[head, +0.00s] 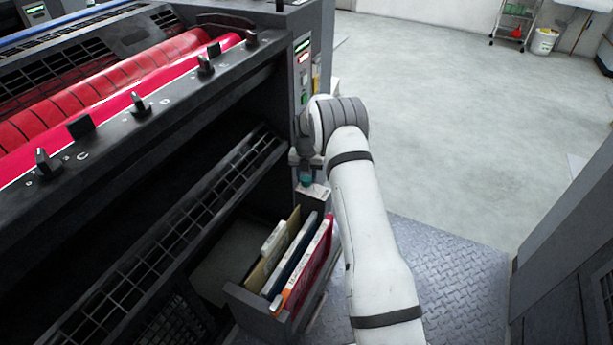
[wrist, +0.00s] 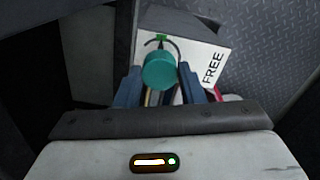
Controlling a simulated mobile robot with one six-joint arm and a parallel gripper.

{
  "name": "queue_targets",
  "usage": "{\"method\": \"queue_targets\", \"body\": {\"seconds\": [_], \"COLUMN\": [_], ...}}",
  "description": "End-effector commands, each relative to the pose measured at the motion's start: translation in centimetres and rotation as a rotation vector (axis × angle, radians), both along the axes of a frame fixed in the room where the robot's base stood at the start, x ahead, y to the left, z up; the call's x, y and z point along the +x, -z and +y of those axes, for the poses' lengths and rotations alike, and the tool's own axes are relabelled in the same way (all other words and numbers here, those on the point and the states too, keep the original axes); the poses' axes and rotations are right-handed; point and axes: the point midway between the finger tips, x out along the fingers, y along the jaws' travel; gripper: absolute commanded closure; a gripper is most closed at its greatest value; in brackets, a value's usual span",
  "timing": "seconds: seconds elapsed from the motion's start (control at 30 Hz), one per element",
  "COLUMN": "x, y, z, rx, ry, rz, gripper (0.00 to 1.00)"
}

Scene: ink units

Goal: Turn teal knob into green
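The teal knob (wrist: 160,71) is round and sits in the middle of the wrist view, on a box with a white face (wrist: 207,62) that reads "FREE". A small green mark (wrist: 161,38) and a dark arc show just beyond the knob. My gripper (wrist: 160,78) has its two blue fingers spread, one on each side of the knob, with what look like narrow gaps. Firm contact cannot be made out. In the head view the knob (head: 305,179) shows small and teal below my gripper (head: 305,168), partly hidden. The knob's pointer is not clear.
A large dark press with red rollers (head: 120,88) fills the left. A bin (head: 258,312) with several folders (head: 290,262) stands below the knob. A button panel (head: 303,72) is above it. Grey floor (head: 450,120) is open at the right.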

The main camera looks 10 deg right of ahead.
Motion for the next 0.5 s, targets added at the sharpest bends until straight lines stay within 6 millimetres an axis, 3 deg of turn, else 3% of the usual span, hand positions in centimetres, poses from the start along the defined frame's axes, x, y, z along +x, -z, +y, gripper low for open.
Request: {"method": "queue_targets", "body": {"seconds": [0.23, 0.5], "x": [0.01, 0.05], "y": [0.01, -0.16], "z": [0.00, -0.03], "rx": [0.000, -0.001], "ry": [0.000, 0.001], "rz": [-0.001, -0.002], "gripper": [0.44, 0.44]}}
